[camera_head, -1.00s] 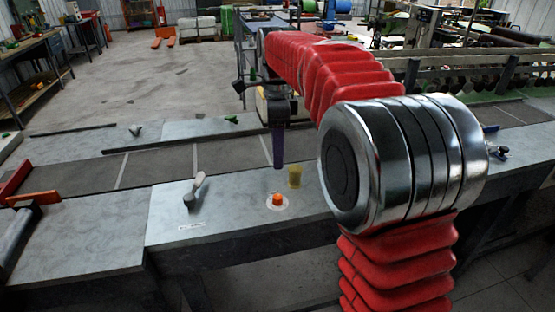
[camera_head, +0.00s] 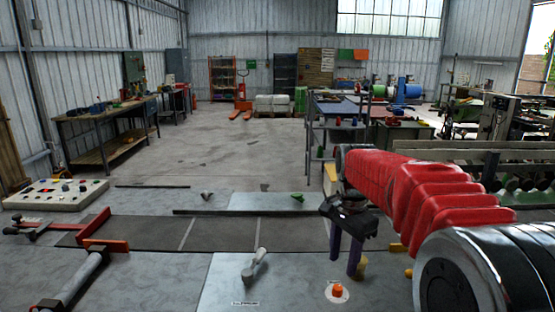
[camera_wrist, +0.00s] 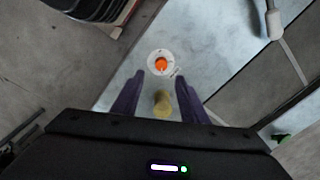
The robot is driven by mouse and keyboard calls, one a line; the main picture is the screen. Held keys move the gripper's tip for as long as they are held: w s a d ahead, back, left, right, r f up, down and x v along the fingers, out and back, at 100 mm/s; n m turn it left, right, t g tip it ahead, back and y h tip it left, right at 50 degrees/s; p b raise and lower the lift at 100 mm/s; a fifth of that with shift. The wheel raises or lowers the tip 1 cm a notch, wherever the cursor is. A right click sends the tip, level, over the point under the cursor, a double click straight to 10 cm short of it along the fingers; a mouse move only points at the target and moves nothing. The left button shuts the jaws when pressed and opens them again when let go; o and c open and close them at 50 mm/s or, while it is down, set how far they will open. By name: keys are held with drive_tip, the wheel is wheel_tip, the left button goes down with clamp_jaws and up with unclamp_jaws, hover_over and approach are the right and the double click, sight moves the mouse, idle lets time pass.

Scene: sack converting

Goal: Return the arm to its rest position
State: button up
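My gripper (camera_head: 345,258) hangs with its two purple fingers pointing down over the worktop, to the right of the picture's middle. The wrist view shows the fingers (camera_wrist: 158,98) apart, with nothing held between them. My red-sleeved arm reaches in from the lower right.
An orange knob on a white disc (camera_head: 337,291) is on the worktop near the gripper. A pale-handled tool (camera_head: 255,266) lies to the left. A dark belt strip (camera_head: 215,232) runs across the worktop. A control panel (camera_head: 55,195) is at far left. Open floor lies behind.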

drive_tip(key=s+n+t, duration=0.5)
drive_tip(key=s+n, duration=0.6)
drive_tip(key=s, duration=1.5)
drive_tip(key=shift+a+f+n, duration=0.25)
drive_tip(key=shift+f+n, duration=0.05)
drive_tip(key=shift+n, duration=0.1)
